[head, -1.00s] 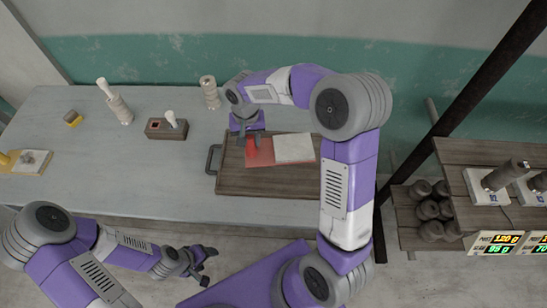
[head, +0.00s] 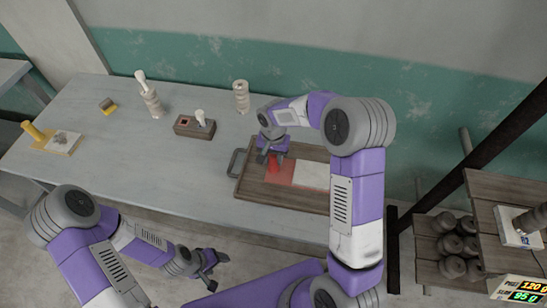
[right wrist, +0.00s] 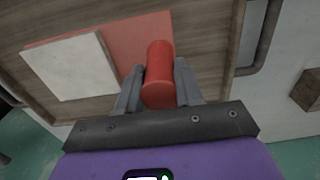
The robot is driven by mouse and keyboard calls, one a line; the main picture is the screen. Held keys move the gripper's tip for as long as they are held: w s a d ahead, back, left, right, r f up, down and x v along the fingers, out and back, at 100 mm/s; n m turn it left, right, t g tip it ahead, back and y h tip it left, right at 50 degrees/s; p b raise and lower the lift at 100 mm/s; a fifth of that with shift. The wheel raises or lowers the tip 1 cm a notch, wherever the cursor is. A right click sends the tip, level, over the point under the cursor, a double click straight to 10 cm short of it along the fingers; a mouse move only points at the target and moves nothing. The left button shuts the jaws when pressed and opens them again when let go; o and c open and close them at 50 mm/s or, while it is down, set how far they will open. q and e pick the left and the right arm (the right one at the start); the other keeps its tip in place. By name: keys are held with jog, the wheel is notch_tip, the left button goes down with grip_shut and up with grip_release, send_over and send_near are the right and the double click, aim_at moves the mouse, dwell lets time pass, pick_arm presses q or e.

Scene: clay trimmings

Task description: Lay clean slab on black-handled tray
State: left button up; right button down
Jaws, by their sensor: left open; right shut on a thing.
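A pale clean slab (head: 312,175) lies on a red board (head: 281,172) over the wooden tray (head: 285,200) with a black handle (head: 237,164). My right gripper (head: 273,158) is shut on the board's red cylindrical grip. In the right wrist view the red grip (right wrist: 159,72) stands between the fingers, and the slab (right wrist: 72,66) overlaps the red board (right wrist: 125,42). I cannot tell whether the board touches the tray. My forearm hides the tray's right end in the head view. My left gripper (head: 208,262) is open and empty in front of the table.
A yellow-handled board with a dark-marked slab (head: 64,143) lies at the table's left. A small block (head: 108,106), two spindle-like pieces (head: 152,100) (head: 241,97) and a brown box (head: 194,127) stand behind. A shelf with scales (head: 520,225) is right. The table's front middle is clear.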

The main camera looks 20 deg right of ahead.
jog(key=shift+r, duration=0.1)
jog(key=c, duration=0.7)
grip_release()
jog(key=shift+c, duration=0.2)
jog(key=shift+r, duration=0.3)
notch_tip(320, 180, up, 11)
jog(key=p, duration=0.2)
jog(key=shift+r, duration=0.2)
